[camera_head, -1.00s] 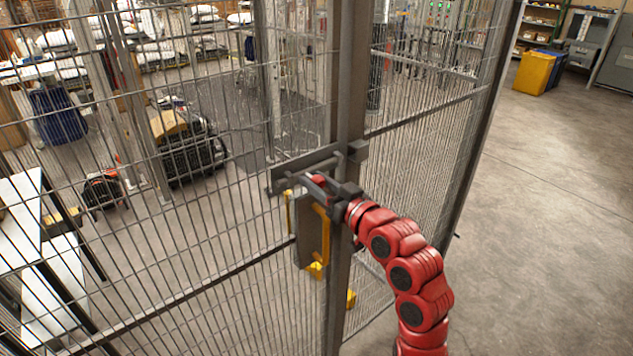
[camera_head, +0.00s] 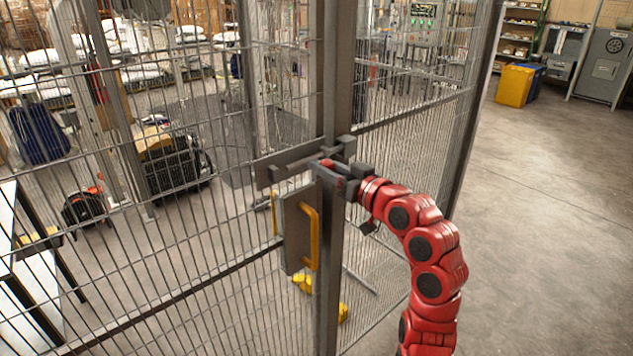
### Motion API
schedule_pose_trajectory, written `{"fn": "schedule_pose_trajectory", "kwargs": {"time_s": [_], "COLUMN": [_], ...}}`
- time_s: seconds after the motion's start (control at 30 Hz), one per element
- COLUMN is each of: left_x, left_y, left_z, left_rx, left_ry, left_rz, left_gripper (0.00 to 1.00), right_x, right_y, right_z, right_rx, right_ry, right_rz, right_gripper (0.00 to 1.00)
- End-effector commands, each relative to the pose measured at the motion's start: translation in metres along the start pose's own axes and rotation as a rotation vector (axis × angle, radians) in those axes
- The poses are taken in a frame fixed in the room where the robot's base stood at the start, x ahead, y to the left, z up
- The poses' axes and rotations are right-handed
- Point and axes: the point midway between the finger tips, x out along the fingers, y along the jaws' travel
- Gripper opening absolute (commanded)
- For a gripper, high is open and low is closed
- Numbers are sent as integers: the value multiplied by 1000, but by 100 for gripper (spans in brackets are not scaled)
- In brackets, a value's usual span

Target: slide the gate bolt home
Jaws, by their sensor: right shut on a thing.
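The gate bolt is a dark grey bar (camera_head: 297,163) on a flat grey plate (camera_head: 266,177) fixed to the mesh gate. A grey keeper block (camera_head: 346,143) sits on the post (camera_head: 335,70) at the bolt's right end. My right gripper (camera_head: 326,168) reaches in from the right and is shut on the bolt's handle, close to the post; its fingers hide most of the handle. A small red part shows at the fingertips. How deep the bar's end sits in the keeper is hard to tell. My left gripper is not in view.
A grey lock box (camera_head: 297,235) with a yellow handle (camera_head: 313,238) is just below the bolt. Wire mesh panels run left and right of the post. Behind the mesh are a dark machine (camera_head: 175,165) and a white table (camera_head: 20,255). Open floor lies at right.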

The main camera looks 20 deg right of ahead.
Motion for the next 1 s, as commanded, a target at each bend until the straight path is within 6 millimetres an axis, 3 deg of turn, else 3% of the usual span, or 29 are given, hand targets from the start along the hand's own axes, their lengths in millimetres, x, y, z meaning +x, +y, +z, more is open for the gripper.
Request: {"fn": "schedule_pose_trajectory", "kwargs": {"time_s": [0.27, 0.3, 0.43, 0.77, 0.87, 1.0], "left_x": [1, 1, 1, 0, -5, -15], "left_y": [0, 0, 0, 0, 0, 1], "left_z": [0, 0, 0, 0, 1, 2], "left_rx": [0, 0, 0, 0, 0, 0], "left_ry": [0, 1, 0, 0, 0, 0], "left_rz": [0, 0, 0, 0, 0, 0], "left_gripper": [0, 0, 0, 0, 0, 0], "right_x": [-1, -1, 0, -3, -12, -41], "right_y": [3, 4, 3, 3, 4, 5], "right_z": [-2, -2, -2, 0, 1, 2], "right_rx": [-2, -2, -1, -1, 1, -3], "right_ry": [1, 2, 1, 0, -1, 3], "right_rz": [9, 9, 8, 6, 7, 11], "right_gripper": [0, 47, 68, 68, 68, 68]}}
